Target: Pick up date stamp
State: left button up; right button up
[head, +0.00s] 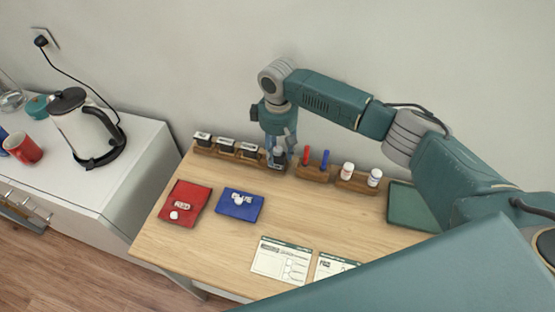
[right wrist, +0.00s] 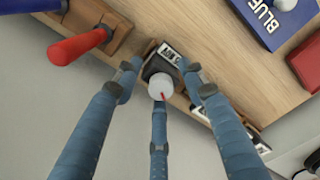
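A small dark stamp with a white round knob and a label that seems to show a date (right wrist: 160,85) stands at the right end of the wooden stamp rack (head: 238,154). It also shows in the head view (head: 278,157), partly covered by my gripper. My right gripper (head: 279,150) points down over it. In the right wrist view its fingers (right wrist: 160,80) are spread around the stamp, with narrow gaps at the sides, so it looks open. My left gripper is not in view.
Other stamps (head: 226,144) stand left in the rack. Close on the right is a holder with a red marker (head: 306,155) and a blue marker (head: 325,159), then white bottles (head: 347,170).

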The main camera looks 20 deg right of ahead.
grip_shut()
jog(key=shift+w+r, duration=0.1)
jog(key=shift+r, duration=0.05)
